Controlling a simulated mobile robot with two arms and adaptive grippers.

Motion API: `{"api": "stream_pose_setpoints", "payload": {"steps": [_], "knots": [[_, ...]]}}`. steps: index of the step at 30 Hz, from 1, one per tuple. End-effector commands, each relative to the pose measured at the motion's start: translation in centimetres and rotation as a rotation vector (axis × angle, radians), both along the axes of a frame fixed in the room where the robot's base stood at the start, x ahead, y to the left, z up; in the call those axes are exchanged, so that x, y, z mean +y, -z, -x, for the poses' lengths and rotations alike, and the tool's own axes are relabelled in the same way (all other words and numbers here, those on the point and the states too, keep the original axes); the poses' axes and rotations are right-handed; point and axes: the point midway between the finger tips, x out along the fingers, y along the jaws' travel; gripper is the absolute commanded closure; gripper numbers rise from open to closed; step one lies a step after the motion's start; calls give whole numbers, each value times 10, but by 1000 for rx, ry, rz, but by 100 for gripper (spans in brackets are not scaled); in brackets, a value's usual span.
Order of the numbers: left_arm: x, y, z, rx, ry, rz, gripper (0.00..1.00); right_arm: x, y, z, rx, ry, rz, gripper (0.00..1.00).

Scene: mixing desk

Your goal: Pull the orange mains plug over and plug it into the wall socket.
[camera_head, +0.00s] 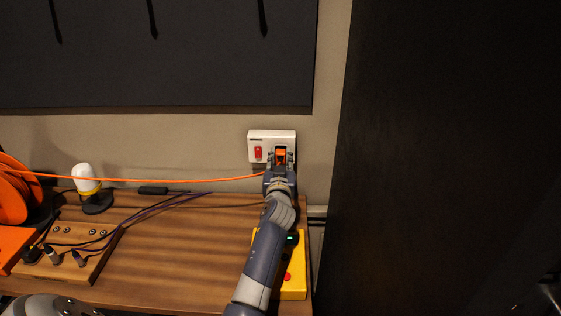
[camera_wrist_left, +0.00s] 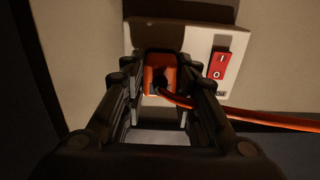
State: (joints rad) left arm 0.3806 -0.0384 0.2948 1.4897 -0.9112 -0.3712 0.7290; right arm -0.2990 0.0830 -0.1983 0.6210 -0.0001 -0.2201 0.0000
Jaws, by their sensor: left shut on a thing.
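The white wall socket (camera_head: 286,136) is on the wall above the desk's right end, with a red rocker switch (camera_head: 258,153) on its left half. My left gripper (camera_head: 280,158) is at the right half of the socket, shut on the orange mains plug (camera_head: 281,154). In the left wrist view the plug (camera_wrist_left: 157,72) sits between the fingers, in front of the socket plate (camera_wrist_left: 143,38), with the red switch (camera_wrist_left: 218,63) beside it. The plug looks close against the plate; its pins are hidden, so I cannot tell how deep it is. My right gripper is not seen.
The orange cable (camera_head: 150,181) runs taut above the desk from the orange reel (camera_head: 12,190). A white-topped lamp (camera_head: 87,183), a wooden jack box (camera_head: 75,248) and a yellow box (camera_head: 293,262) stand on the desk. A dark panel (camera_head: 450,150) fills the right.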

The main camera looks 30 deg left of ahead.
Motion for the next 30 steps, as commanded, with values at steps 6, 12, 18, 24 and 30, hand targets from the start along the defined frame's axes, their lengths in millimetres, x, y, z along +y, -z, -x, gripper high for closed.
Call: {"api": "stream_pose_setpoints", "payload": {"steps": [6, 12, 18, 24, 30], "knots": [[0, 0, 0, -1, 0, -1, 100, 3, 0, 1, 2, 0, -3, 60], [0, 0, 0, -1, 0, -1, 100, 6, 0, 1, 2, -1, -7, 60], [0, 0, 0, -2, 0, 1, 100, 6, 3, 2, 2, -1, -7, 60], [0, -1, 0, -1, 0, 0, 100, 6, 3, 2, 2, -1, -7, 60], [0, -1, 0, -1, 0, -1, 100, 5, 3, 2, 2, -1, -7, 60]]}}
